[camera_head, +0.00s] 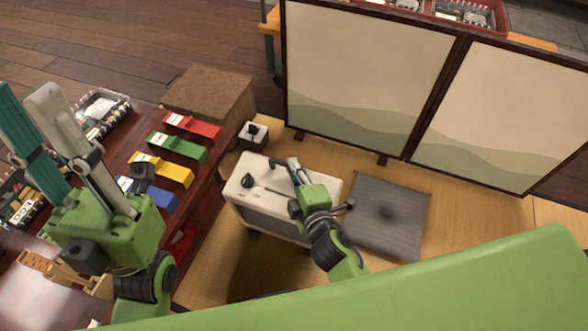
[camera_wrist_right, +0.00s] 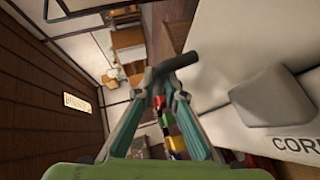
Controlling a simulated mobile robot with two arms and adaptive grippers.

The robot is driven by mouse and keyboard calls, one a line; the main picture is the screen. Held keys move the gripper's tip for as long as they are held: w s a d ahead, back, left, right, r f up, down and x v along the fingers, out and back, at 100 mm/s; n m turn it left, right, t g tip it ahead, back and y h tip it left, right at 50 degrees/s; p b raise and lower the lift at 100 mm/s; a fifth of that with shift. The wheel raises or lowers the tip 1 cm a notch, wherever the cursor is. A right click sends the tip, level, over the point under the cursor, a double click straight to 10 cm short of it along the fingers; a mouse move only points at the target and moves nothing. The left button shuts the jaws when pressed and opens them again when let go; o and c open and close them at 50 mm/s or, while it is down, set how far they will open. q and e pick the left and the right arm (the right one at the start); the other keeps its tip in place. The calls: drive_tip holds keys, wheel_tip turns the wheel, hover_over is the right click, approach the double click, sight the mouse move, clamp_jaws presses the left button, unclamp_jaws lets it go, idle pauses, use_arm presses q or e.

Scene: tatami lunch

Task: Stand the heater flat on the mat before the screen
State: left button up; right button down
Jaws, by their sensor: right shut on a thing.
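The heater (camera_head: 236,198) is a white box with a dark knob on its pale top, left of centre in the head view. Its white side with lettering fills the right of the right wrist view (camera_wrist_right: 290,85). My right gripper (camera_head: 291,172) is shut on the heater's dark handle (camera_wrist_right: 176,66). A dark shadow lies on the mat below the heater, which appears held above the mat. The mat (camera_head: 222,262) is yellow tatami. The folding screen (camera_head: 365,75) stands behind it. My left gripper (camera_head: 24,95) is open and empty above the low table.
A grey cushion (camera_head: 385,225) lies right of the heater. A small white box (camera_head: 253,137) stands behind the heater. A brown wooden box (camera_head: 210,95) is farther back. The dark red low table (camera_head: 199,200) on the left carries red, green, yellow and blue boxes.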

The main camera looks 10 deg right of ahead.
drive_tip(key=shift+s+a+f, duration=0.25)
drive_tip(key=shift+a+f, duration=0.05)
drive_tip(key=shift+f, duration=0.05)
drive_tip(key=c, duration=2)
unclamp_jaws()
drive_tip(key=shift+w+a, duration=0.1)
drive_tip(key=shift+s+d+f, duration=0.25)
drive_tip(key=shift+f, duration=0.35)
drive_tip(key=v, duration=0.4)
drive_tip(key=r+v, duration=0.1)
drive_tip(key=v, duration=0.6)
drive_tip(key=shift+s+r, duration=0.2)
drive_tip(key=shift+r, duration=0.1)
